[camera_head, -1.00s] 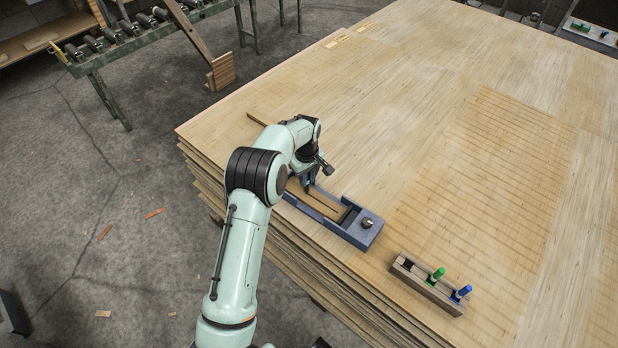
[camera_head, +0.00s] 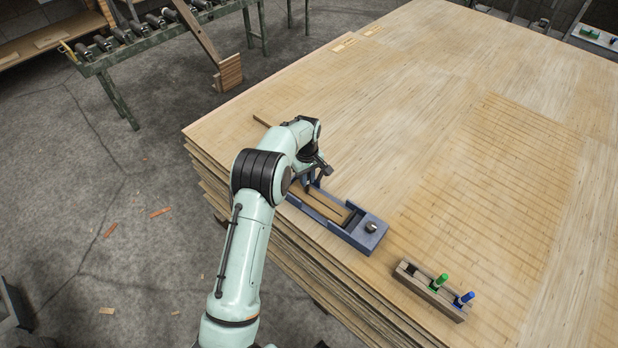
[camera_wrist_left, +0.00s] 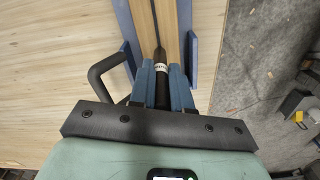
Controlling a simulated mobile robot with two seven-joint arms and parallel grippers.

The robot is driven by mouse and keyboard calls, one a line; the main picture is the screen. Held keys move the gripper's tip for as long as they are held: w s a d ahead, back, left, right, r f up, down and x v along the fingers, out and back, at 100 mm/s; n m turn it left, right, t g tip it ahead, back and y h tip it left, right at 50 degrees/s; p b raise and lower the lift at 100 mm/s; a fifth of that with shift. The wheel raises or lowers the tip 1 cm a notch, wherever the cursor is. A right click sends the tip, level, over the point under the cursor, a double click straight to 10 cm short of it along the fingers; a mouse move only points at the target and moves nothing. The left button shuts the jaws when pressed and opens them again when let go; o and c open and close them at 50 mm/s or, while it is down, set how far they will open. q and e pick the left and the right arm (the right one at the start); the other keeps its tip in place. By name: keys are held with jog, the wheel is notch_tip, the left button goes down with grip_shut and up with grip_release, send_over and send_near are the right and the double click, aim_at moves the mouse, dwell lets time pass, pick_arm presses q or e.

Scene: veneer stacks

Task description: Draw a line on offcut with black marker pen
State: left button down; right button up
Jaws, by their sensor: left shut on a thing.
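My left gripper (camera_wrist_left: 160,88) is shut on the black marker pen (camera_wrist_left: 160,80), which has a white band and points down at the offcut. The offcut (camera_wrist_left: 168,22) is a light brown wooden strip lying in a blue holder (camera_wrist_left: 128,35). A thin dark line runs along the offcut from the pen's tip. Whether the tip touches the wood is hard to tell. In the head view, my left gripper (camera_head: 309,185) is over the far left part of the blue holder (camera_head: 362,236), and the offcut (camera_head: 326,205) shows beside it. My right gripper is out of view.
A wooden pen rack (camera_head: 428,292) with a green marker (camera_head: 439,281) and a blue marker (camera_head: 464,298) stands to the right of the holder. All rest on a large veneer stack (camera_head: 400,120); its left edge is close. The stack's middle is clear.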

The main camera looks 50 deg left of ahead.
pick_arm(q)
jog(key=shift+s+a, duration=0.1)
jog(key=shift+a, duration=0.25)
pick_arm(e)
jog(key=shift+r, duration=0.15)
pick_arm(q)
jog(key=shift+s+a+p, duration=0.15)
jog(key=shift+a+p, duration=0.35)
jog(key=shift+a, duration=0.35)
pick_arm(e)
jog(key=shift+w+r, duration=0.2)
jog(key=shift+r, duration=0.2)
pick_arm(q)
jog(key=shift+a, duration=0.15)
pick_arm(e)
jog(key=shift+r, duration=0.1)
pick_arm(q)
jog(key=shift+s+a+p, duration=0.1)
jog(key=shift+a+p, duration=0.5)
jog(key=shift+a, duration=0.3)
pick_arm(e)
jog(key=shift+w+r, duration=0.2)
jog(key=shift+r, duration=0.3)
pick_arm(q)
jog(key=shift+r, duration=0.1)
